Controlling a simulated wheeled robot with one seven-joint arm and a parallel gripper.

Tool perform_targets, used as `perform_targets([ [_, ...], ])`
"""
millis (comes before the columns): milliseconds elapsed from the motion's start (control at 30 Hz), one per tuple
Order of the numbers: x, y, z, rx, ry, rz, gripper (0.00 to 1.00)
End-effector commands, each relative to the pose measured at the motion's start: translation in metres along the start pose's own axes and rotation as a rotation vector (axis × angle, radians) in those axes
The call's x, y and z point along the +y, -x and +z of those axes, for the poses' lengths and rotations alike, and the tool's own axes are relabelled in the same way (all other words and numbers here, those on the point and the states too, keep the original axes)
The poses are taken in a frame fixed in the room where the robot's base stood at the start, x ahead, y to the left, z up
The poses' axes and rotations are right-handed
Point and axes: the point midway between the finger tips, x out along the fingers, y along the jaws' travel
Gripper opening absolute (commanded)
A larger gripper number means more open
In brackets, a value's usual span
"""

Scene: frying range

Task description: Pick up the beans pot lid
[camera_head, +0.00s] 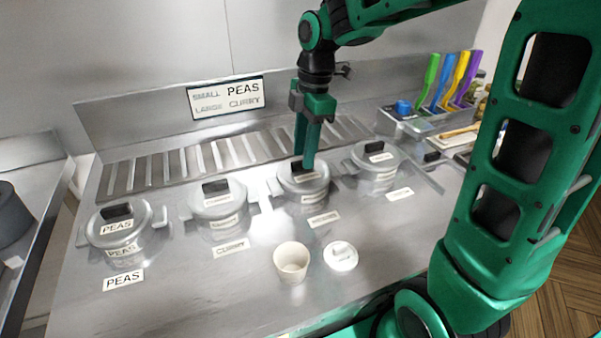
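Several grey lidded pots stand in a row on the steel counter. The left lid (116,227) reads PEAS, and the pot to its right has a lid (217,199) with a card reading CURRY in front. The labels on the third lid (303,178) and the right lid (376,156) are too small to read, so I cannot tell which is beans. Each lid has a black handle. My gripper (306,164) points down at the third lid, its fingertips at or just beside the handle (296,168). Whether they grip it is unclear.
A sign (227,97) reading SMALL PEAS, LARGE CURRY hangs behind. A cream cup (291,262) and a small white lidded item (341,256) stand in front. Bins with colored-handled utensils (449,82) are at the back right. The front left counter is clear.

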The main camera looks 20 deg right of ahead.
Motion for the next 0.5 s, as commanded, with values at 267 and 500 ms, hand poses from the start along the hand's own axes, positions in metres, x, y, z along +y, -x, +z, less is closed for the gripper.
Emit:
perform_targets([
  [267,0.000,-0.018,0.000,0.000,0.000,0.000,0.35],
  [500,0.000,-0.018,0.000,0.000,0.000,0.000,0.16],
])
